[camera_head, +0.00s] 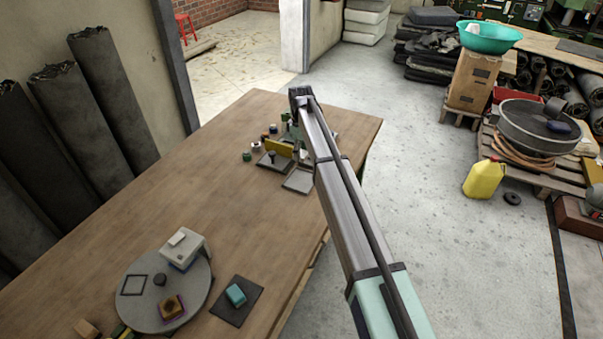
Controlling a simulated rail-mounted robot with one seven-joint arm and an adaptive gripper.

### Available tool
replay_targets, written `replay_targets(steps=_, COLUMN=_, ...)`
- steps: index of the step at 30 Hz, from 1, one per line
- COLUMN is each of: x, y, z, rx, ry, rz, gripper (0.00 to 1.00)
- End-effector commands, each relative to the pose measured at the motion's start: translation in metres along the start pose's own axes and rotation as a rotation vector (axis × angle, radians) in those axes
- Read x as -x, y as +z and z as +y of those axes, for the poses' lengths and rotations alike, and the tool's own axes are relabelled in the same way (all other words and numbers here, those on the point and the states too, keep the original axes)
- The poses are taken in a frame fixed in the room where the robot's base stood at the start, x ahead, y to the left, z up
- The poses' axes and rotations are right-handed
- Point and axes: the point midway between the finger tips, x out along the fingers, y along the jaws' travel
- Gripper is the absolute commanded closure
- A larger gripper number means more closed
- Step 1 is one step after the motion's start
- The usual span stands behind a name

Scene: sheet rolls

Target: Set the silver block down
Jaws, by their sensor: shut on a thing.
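My gripper (298,146) is at the far end of the wooden table (190,150), low over a cluster of small things and partly hidden by my arm. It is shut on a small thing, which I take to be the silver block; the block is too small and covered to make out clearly. A yellow block (279,147) stands just left of the gripper. A dark tray (273,162) and a grey square tray (298,180) lie in front of it.
Several small coloured pieces, one a green piece (247,157), lie left of the gripper. A round grey board (142,315) with a white box (184,249) and a dark mat (226,311) with a teal block (236,295) are at the near end. The table's middle is clear.

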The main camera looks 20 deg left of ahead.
Motion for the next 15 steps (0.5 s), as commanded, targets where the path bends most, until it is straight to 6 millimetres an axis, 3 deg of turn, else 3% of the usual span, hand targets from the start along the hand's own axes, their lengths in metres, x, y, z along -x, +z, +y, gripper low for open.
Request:
replay_targets(steps=9, x=-0.061, y=0.000, z=0.000, rx=0.001, ry=0.000, rz=0.000, gripper=1.00)
replay_targets(steps=15, x=-0.073, y=0.000, z=0.000, rx=0.001, ry=0.001, rz=0.001, gripper=1.00)
